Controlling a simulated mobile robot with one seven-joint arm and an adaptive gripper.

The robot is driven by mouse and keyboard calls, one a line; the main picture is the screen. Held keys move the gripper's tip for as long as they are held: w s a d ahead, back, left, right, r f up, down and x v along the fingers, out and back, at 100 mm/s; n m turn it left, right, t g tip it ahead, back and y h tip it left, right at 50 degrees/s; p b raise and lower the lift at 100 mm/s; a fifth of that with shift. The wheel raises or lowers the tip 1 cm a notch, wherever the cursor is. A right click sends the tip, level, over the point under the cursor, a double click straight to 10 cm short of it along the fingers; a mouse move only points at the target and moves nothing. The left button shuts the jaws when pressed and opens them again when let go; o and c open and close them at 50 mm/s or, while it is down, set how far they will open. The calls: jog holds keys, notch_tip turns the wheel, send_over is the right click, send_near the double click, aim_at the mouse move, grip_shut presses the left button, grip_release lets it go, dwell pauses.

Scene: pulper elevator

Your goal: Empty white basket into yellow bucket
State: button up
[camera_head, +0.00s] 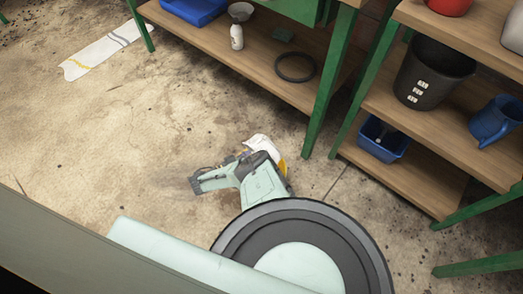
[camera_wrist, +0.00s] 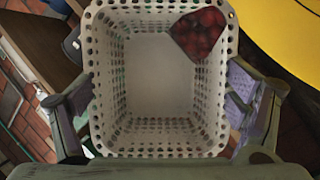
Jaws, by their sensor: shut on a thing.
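The white basket (camera_wrist: 160,135) with its perforated walls fills the middle of the wrist view. My gripper (camera_wrist: 159,92) is shut on it, with one finger at each side wall. A small patch of dark red, rounded pieces (camera_wrist: 200,35) sits in the basket's upper right corner, and the rest of its floor looks bare. The yellow bucket (camera_wrist: 285,35) shows in part at the upper right of the wrist view, beside the basket. In the head view, the basket (camera_head: 262,143) peeks out behind my arm, with a sliver of yellow (camera_head: 282,166) next to it.
A green-legged shelf (camera_head: 400,140) stands at the right with a black bucket (camera_head: 432,72), a blue jug (camera_head: 495,120) and a blue bin (camera_head: 383,140). Another bench (camera_head: 265,75) stands at the back. The floor at the left (camera_head: 110,120) is mostly clear.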

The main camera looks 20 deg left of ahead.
jog(key=h+b, duration=0.1)
jog(key=s+t+b, duration=0.1)
jog(key=s+a+m+t+h, duration=0.1)
jog(key=shift+f+h+b, duration=0.3)
jog(key=shift+b, duration=0.1)
jog(key=shift+d, duration=0.1)
dwell(1.6)
